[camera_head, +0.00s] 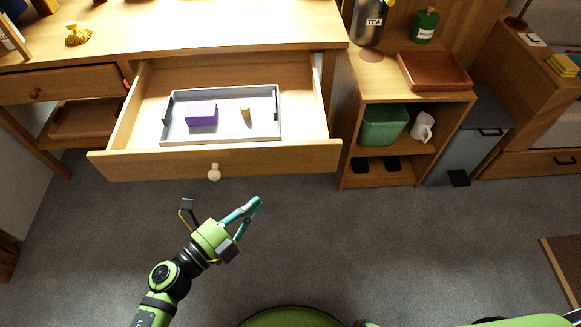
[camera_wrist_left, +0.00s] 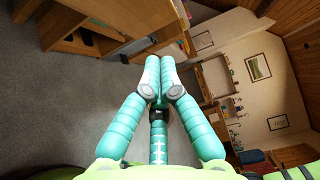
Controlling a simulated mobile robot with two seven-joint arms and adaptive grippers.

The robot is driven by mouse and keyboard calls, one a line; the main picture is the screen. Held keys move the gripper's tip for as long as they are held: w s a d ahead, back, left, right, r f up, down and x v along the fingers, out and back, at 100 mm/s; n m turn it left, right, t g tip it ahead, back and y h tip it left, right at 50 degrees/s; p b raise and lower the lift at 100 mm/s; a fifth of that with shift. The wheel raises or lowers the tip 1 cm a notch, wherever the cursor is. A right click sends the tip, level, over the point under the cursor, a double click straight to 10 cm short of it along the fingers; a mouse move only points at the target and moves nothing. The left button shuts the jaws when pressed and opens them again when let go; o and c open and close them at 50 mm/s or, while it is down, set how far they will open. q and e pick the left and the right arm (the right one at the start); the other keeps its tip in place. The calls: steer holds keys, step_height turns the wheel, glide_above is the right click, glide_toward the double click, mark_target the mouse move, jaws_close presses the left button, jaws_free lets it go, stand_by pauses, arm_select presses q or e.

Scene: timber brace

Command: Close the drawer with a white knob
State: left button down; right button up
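The wooden drawer (camera_head: 270,160) with a round white knob (camera_head: 214,173) is pulled far out of the desk in the head view. A grey tray (camera_head: 222,138) lies inside it, holding a purple block (camera_head: 202,114) and a small tan piece (camera_head: 246,112). My left gripper (camera_head: 259,202) is in front of the drawer, below and right of the knob, apart from it. Its teal fingers meet at the tips with nothing between them; they also show in the left wrist view (camera_wrist_left: 160,62). My right gripper is not in view.
Another drawer (camera_head: 62,86) with a dark knob is at the left of the desk (camera_head: 210,22). To the right stands a low shelf (camera_head: 350,120) with a green bin (camera_head: 383,126) and a white mug (camera_head: 422,127). The grey floor (camera_head: 330,240) before the drawer is clear.

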arm_select(q)
steer(key=x, duration=0.4)
glide_toward(291, 153)
steer(key=x, duration=0.5)
steer(key=shift+s+d+r, duration=0.1)
steer(key=shift+s+d, duration=0.15)
steer(key=shift+w, duration=0.35)
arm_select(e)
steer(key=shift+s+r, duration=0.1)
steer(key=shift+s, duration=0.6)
arm_select(q)
steer(key=shift+w, duration=0.1)
